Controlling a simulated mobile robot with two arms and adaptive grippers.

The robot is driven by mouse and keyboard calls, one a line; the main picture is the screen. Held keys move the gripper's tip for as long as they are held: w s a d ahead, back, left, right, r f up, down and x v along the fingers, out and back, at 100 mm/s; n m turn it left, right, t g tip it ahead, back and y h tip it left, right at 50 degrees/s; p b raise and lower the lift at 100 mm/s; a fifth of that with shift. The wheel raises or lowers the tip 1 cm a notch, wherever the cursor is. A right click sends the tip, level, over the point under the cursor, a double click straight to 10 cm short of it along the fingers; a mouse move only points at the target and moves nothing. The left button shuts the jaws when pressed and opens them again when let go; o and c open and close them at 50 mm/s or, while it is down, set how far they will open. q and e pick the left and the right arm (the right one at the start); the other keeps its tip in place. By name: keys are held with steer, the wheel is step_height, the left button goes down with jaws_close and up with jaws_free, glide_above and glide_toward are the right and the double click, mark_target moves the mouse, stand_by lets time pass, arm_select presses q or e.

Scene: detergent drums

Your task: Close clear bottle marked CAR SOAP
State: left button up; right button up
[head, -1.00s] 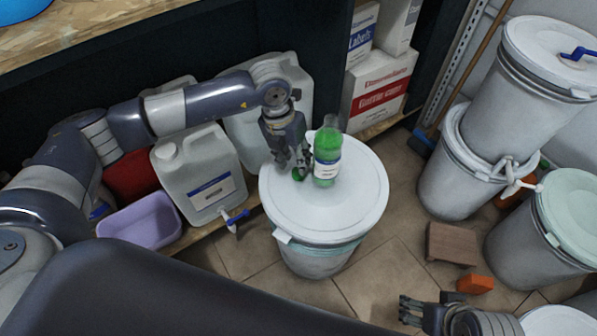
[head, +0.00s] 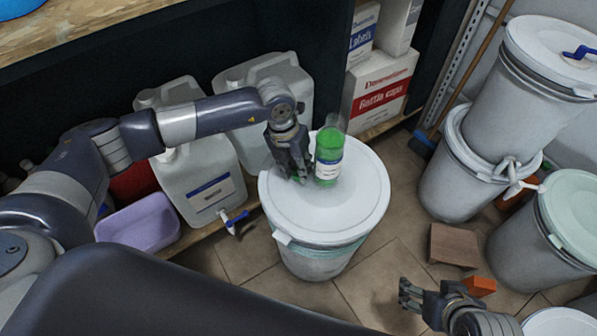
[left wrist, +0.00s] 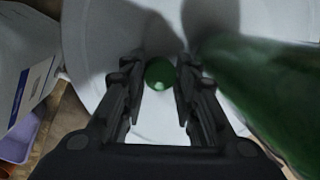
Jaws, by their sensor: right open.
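A clear bottle (head: 329,160) of green liquid with a white and blue label stands upright on the white drum lid (head: 340,205). The label text is too small to read. In the left wrist view the bottle (left wrist: 270,85) is large and blurred at the right. A small round green cap (left wrist: 160,73) lies on the lid beside it. My left gripper (head: 295,176) is low over the lid, left of the bottle. Its fingers stand either side of the cap with slight gaps, open. My right gripper (head: 410,299) is open and empty, above the floor at lower right.
White jerrycans (head: 205,185) and a purple tub (head: 140,222) stand on a low shelf at left. Cardboard boxes (head: 382,85) are behind the drum. Stacked drums (head: 480,165) stand at right. A brown block (head: 452,246) and an orange block (head: 480,286) lie on the floor.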

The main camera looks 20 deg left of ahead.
arm_select(q)
steer(key=shift+s+d+f, duration=0.1)
steer(key=shift+s+d, duration=0.05)
steer(key=shift+c, duration=0.2)
step_height(320, 180, up, 2)
steer(key=shift+r+p, duration=0.15)
steer(key=shift+p, duration=0.2)
step_height(320, 180, up, 8)
steer(key=p, duration=0.1)
arm_select(e)
steer(key=s, duration=0.1)
steer(key=s+g, duration=0.1)
steer(key=s+d, duration=0.1)
steer(key=shift+s+r+g, duration=0.25)
steer(key=shift+s+g, duration=0.05)
steer(key=shift+g, duration=0.1)
